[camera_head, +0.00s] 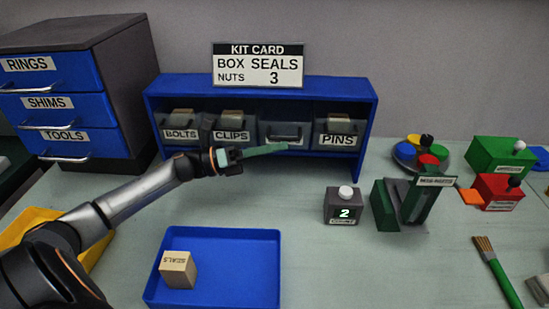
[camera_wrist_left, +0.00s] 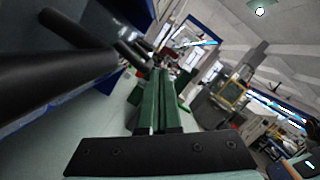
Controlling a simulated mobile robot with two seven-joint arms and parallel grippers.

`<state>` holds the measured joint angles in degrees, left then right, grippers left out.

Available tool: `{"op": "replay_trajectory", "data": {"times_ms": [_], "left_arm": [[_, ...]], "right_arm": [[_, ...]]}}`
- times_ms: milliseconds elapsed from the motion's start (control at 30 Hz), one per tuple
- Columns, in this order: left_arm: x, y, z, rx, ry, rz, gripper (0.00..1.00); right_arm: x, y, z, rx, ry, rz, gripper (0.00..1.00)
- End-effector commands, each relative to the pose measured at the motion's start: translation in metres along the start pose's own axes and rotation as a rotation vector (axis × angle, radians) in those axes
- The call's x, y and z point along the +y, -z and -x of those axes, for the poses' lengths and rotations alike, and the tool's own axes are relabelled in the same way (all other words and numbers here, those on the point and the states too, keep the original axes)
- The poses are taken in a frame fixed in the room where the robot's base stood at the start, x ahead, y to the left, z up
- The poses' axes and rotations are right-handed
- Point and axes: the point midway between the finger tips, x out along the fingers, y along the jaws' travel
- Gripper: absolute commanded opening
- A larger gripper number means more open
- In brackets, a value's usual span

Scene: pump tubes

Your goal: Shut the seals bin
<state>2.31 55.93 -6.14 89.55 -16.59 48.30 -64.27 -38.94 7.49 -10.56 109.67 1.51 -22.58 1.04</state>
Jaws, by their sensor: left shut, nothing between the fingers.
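The seals bin looks to be the third bin (camera_head: 270,132) in the blue shelf, between the CLIPS bin and the PINS bin. Its label is mostly hidden, so I cannot read its name, and I see no box in it. I cannot tell how far it stands out. My left gripper (camera_head: 283,147) is in front of this bin, its green fingers shut and empty, pointing right. Whether they touch the bin is unclear. In the left wrist view the shut fingers (camera_wrist_left: 160,105) show beside dark bars at the left. My right gripper is not in view.
The blue shelf (camera_head: 370,115) also holds the BOLTS bin (camera_head: 178,134), CLIPS bin (camera_head: 231,136) and PINS bin (camera_head: 338,140). A blue tray (camera_head: 235,270) holds a SEALS box (camera_head: 178,270). A counter (camera_head: 344,205) and a green-grey device (camera_head: 410,205) stand at right.

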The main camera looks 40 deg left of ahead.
Motion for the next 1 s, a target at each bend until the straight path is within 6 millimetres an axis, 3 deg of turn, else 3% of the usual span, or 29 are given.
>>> {"op": "replay_trajectory", "data": {"times_ms": [433,1000], "left_arm": [[0.001,-0.018,-0.004,0.0,0.0,-0.001,0.0],[0.001,-0.019,-0.005,0.0,0.0,0.0,0.0]], "right_arm": [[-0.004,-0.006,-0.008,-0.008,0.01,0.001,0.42],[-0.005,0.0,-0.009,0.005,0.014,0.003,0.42]]}}
